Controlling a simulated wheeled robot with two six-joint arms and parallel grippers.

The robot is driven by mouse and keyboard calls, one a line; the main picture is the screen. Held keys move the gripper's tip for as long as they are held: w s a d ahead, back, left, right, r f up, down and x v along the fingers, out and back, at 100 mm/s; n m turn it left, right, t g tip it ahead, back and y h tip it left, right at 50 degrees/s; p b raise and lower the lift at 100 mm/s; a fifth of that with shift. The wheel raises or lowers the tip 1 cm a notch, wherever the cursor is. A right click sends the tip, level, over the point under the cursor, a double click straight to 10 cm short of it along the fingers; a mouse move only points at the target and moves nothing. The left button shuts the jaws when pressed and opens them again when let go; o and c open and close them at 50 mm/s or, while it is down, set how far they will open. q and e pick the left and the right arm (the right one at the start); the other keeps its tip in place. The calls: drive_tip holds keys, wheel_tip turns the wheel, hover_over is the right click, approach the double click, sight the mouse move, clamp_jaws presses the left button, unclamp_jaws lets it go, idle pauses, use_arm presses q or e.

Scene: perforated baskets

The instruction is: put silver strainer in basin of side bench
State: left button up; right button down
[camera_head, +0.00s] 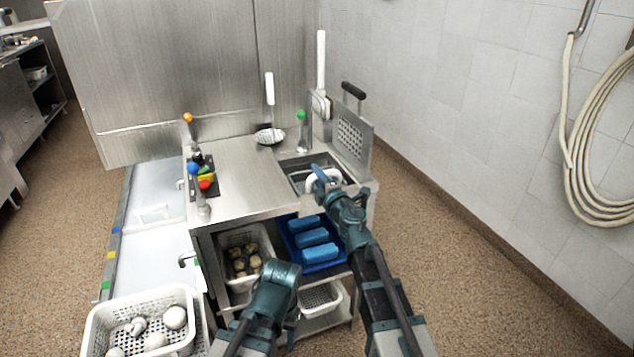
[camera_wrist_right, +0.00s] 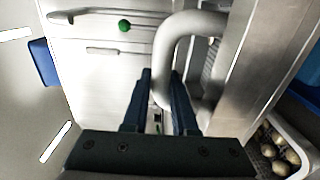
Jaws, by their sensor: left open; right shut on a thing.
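A silver strainer with a perforated bowl (camera_head: 270,136) and an upright white handle rests at the back of the side bench (camera_head: 245,170). The basin (camera_head: 301,163) is sunk into the bench's right part. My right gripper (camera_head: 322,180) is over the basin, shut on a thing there. A pale curved tube (camera_wrist_right: 187,45) lies at its fingertips in the right wrist view (camera_wrist_right: 162,85); I cannot tell whether this is the held thing. It is apart from the strainer. My left gripper (camera_head: 291,316) is open, low in front of the bench, partly hidden by its arm.
Another white-handled tool (camera_head: 321,65) and a perforated panel (camera_head: 351,138) stand behind the basin. Coloured items (camera_head: 204,178) sit on the bench's left. Below are a basket of potatoes (camera_head: 226,243) and a blue crate (camera_head: 319,265). A white basket (camera_head: 95,322) stands lower left.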

drive_tip(key=shift+r, duration=0.1)
drive_tip(key=shift+f+b, duration=0.6)
drive_tip(key=shift+f, duration=0.05)
drive_tip(key=c, duration=0.7)
unclamp_jaws()
drive_tip(key=shift+r, duration=0.1)
drive_tip(key=shift+r, duration=0.1)
drive_tip(key=shift+r+p, duration=0.5)
drive_tip(key=shift+p, duration=0.2)
drive_tip(key=v, duration=1.2)
drive_tip(key=shift+d, duration=0.1)
